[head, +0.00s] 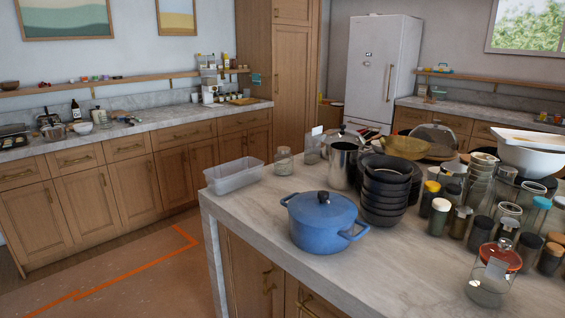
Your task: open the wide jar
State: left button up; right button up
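A wide clear glass jar (486,291) with a red-orange lid (502,256) stands upright at the front right of the island. Its lid is on, and a pale label shows on its side. A smaller clear glass jar (283,162) stands near the island's back left; I cannot tell whether it has a lid. The frame does not show for certain which one the task calls the wide jar. Neither of my grippers is in view.
The island (400,262) is crowded at right with several lidded jars (438,217), stacked black bowls (384,192) and a white bowl (528,155). A blue pot (322,225) and a clear plastic bin (234,178) stand at left. The countertop between pot and red-lidded jar is clear.

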aim_at(284, 164)
jog(key=i+j+z, duration=0.2)
jog(key=z, duration=0.25)
jog(key=i+j+z, duration=0.1)
jog(key=j+z, duration=0.4)
jog(key=i+j+z, duration=0.1)
jog(key=j+z, duration=0.2)
jog(key=z, duration=0.15)
jog(key=j+z, duration=0.25)
jog(key=j, duration=1)
jog(key=j+z, duration=0.25)
jog(key=j, duration=1)
